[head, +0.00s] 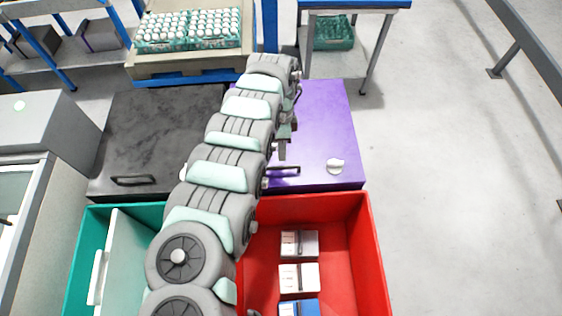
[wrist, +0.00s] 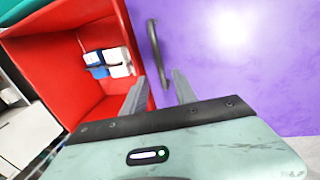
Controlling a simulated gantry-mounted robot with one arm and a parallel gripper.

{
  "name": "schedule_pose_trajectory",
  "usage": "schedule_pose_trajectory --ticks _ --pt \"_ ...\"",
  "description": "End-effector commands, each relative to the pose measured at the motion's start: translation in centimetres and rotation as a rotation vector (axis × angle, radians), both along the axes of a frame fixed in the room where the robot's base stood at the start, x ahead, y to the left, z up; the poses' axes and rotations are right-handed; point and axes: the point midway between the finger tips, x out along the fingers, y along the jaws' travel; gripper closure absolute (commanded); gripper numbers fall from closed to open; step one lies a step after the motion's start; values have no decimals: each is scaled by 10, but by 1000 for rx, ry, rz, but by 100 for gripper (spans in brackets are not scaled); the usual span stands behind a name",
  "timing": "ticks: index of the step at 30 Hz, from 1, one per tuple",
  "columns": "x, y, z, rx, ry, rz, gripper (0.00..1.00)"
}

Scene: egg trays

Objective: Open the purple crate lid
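The purple crate lid (head: 325,120) is shut flat, its dark bar handle (head: 285,170) near the front edge. In the wrist view the lid (wrist: 240,80) fills the right side, and the handle (wrist: 154,45) stands out from it. My gripper (wrist: 159,76) is open and empty, its two fingers apart. The handle's near end shows between the fingertips; I cannot tell whether they touch it or how deep it sits. In the head view my gripper (head: 282,152) is small above the lid, just behind the handle, and my arm covers the lid's left edge.
An open red crate (head: 372,250) with several small boxes adjoins the lid's front. A black lid (head: 150,130) with a handle lies left, behind a teal crate (head: 85,235).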

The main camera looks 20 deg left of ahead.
Motion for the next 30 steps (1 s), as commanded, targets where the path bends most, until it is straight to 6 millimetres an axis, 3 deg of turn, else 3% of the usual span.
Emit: schedule_pose_trajectory --ticks 6,12,20,30 --pt "-10 -5 -46 -3 6 0 66" --pt "-13 -7 -69 -1 2 0 66" --pt "-13 -7 -70 1 1 1 66" --pt "-13 -7 -70 0 1 1 92"
